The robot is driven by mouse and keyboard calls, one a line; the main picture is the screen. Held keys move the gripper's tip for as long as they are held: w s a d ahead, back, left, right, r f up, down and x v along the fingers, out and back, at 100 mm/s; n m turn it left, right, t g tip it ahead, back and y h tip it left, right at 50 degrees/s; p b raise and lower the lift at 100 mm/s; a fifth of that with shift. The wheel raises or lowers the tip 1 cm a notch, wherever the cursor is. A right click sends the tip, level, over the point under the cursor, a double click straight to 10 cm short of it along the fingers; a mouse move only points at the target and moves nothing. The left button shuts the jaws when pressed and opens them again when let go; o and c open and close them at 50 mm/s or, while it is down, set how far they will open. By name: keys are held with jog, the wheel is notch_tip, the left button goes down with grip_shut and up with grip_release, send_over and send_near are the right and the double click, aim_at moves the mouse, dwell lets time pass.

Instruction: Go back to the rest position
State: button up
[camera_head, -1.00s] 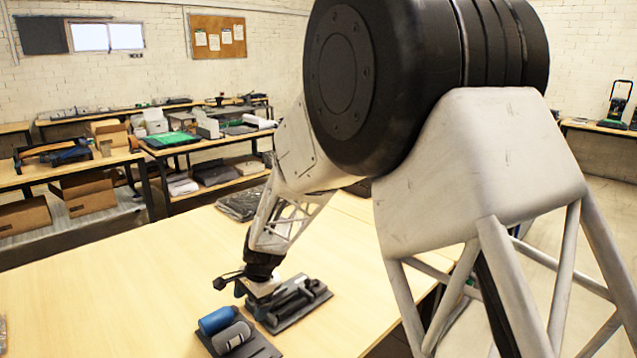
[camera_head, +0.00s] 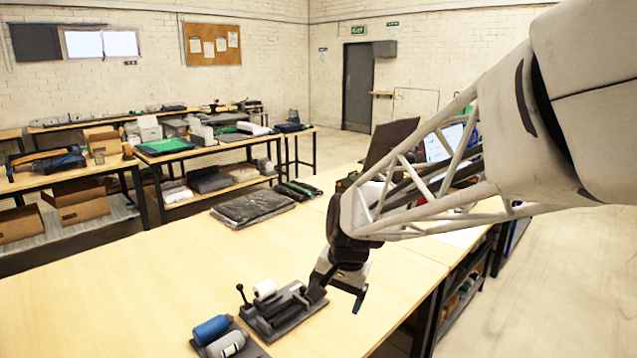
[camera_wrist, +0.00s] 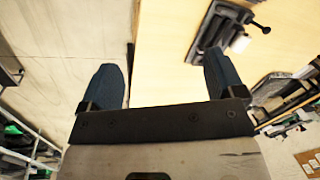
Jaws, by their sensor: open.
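My gripper (camera_head: 345,287) is above the right edge of the wooden table (camera_head: 130,290), a little right of a dark device with a lever and a white roll (camera_head: 285,308). In the wrist view its two blue fingers (camera_wrist: 165,85) stand wide apart with nothing between them. The device also shows at the upper right of the wrist view (camera_wrist: 222,28). My arm reaches in from the right in the head view.
A blue bottle (camera_head: 211,328) and a grey bottle (camera_head: 228,345) lie on a dark tray at the front. A flat dark bagged item (camera_head: 252,207) lies farther back. Shelved benches stand behind. The table's left part is clear.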

jog(key=s+d+r+n+h, duration=0.1)
jog(key=s+d+r+n, duration=0.1)
jog(key=s+d, duration=0.5)
jog(key=s+d+r+n+t+h, duration=0.1)
jog(key=s+d+n, duration=0.1)
jog(key=s+d, duration=0.6)
jog(key=s, duration=0.7)
jog(key=shift+r, duration=0.35)
